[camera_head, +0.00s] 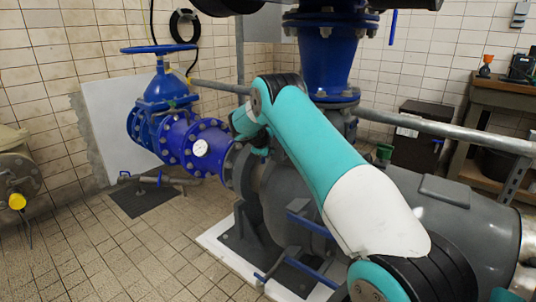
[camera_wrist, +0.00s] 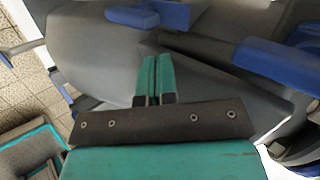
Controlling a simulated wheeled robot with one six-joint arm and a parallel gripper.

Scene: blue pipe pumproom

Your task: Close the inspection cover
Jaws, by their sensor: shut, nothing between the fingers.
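My gripper (camera_wrist: 157,62) shows in the wrist view with its two teal fingers together and nothing between them. It is over the grey pump casing (camera_wrist: 85,45); I cannot tell whether the tips touch it. A blue bar (camera_wrist: 275,62) lies to the right of the fingers and another blue part (camera_wrist: 150,14) lies beyond the tips. In the head view my arm hides part of the casing and my fingertips. A blue bar (camera_head: 308,224) shows low on the pump there. I cannot make out for certain which part is the inspection cover or how far it stands open.
A blue valve (camera_head: 170,92) with a handwheel and a blue flanged pipe (camera_head: 195,145) stand left of the pump. A large grey cylinder (camera_head: 465,225) fills the right. A workbench (camera_head: 510,95) is at the back right. Tiled floor (camera_head: 100,255) is clear at front left.

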